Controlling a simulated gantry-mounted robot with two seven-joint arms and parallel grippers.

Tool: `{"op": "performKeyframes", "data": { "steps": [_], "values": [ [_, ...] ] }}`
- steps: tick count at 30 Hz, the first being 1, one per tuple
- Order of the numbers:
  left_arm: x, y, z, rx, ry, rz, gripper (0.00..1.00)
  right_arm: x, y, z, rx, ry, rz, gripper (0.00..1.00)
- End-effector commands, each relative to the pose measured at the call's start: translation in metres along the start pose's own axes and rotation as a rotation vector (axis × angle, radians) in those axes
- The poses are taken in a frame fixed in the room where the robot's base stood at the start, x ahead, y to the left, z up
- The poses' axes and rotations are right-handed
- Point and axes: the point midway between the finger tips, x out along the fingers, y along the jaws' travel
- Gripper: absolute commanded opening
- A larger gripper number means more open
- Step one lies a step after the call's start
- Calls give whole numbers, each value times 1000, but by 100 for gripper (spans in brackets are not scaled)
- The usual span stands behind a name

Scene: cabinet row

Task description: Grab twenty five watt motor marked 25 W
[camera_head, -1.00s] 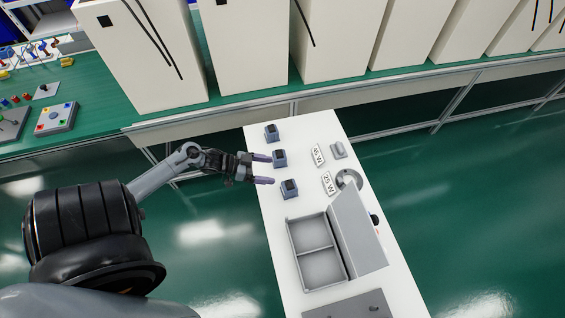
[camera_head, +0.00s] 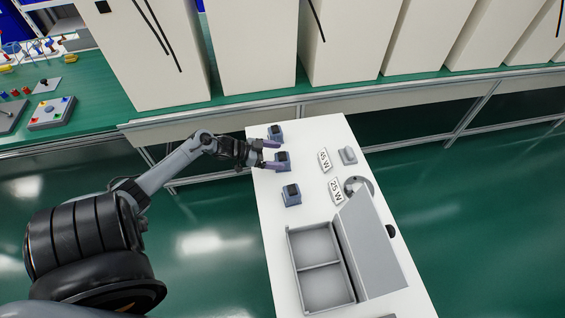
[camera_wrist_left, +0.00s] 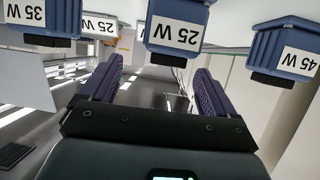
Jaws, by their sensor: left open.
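Three small blue-grey motors stand in a row along the left edge of the white table. The middle one (camera_head: 283,161) is the motor labelled 25 W (camera_wrist_left: 178,27) in the left wrist view, which shows upside down. My left gripper (camera_head: 274,156) is open, its two purple fingertips around the near side of the middle motor, one on each side of it. Contact cannot be told. In the wrist view the motor labelled 35 W (camera_wrist_left: 37,28) is at the left and the one labelled 45 W (camera_wrist_left: 286,50) at the right. The right gripper is not in view.
White signs reading 45 W (camera_head: 324,160) and 25 W (camera_head: 336,191) stand beyond the motors. A grey two-compartment box (camera_head: 290,250) with an open lid (camera_head: 372,245) occupies the near table. A round grey part (camera_head: 360,186) and a small grey block (camera_head: 347,155) are at the right.

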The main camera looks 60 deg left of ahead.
Motion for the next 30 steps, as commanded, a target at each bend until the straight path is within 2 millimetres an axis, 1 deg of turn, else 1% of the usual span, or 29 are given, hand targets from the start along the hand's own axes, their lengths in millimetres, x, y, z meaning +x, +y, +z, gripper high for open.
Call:
{"op": "performKeyframes", "data": {
  "steps": [5,10,15,18,25,30],
  "values": [
    [11,-2,4,-1,1,0,89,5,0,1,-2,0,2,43],
    [32,-8,9,-2,1,-1,89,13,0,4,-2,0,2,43],
    [49,-7,8,-1,1,0,89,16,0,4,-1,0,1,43],
    [53,-7,8,-1,1,0,89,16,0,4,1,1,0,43],
    [54,-7,8,0,0,0,89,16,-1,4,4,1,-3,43],
    [53,-7,8,0,-1,0,63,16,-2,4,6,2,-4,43]
  ]
}}
